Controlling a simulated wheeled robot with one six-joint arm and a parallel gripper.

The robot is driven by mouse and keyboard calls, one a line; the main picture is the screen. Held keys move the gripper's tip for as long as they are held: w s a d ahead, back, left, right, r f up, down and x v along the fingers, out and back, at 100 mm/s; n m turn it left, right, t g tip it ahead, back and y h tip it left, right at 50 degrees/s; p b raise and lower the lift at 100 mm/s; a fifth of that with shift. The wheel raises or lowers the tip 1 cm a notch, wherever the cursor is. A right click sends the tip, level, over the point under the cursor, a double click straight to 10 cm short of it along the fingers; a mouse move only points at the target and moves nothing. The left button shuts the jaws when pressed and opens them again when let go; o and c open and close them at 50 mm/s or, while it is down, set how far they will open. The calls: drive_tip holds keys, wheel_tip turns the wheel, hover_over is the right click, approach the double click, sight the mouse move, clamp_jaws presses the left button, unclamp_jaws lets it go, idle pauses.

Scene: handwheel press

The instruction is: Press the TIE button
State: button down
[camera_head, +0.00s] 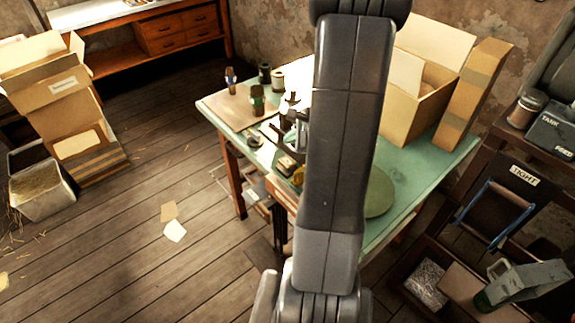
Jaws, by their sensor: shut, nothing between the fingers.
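My grey arm runs down the middle of the head view and covers a large part of the green-topped table (401,198). I cannot make out my gripper; it is hidden behind the arm or outside the picture. I cannot find a button that reads TIE. A small grey metal device (291,122) stands on the table just left of my arm, partly covered by it. A small box with yellow and dark parts (287,165) sits at the table's front edge near it.
Open cardboard boxes (432,85) stand on the table at right. Spools (264,74) stand at its back left. A shelf at far right holds a dark box lettered TASK and FEED (556,132). Cartons (80,130) and a bin (42,187) stand left; the wooden floor between is mostly clear.

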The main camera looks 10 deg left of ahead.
sight(286, 160)
wheel_tip(286, 160, down, 6)
drive_tip(key=b, duration=0.4)
drive_tip(key=shift+f+b, duration=0.1)
drive_tip(key=shift+b, duration=0.2)
idle(1.6)
drive_tip(key=shift+f+b, duration=0.25)
drive_tip(key=shift+b, duration=0.05)
drive_tip(key=shift+f+b, duration=0.85)
drive_tip(key=shift+f, duration=0.05)
idle(0.9)
drive_tip(key=shift+r, duration=0.15)
drive_tip(key=shift+r+p, duration=1.05)
drive_tip(key=shift+r, duration=0.15)
drive_tip(key=shift+r, duration=0.1)
drive_tip(key=shift+r+p, duration=2)
drive_tip(key=shift+r, duration=0.4)
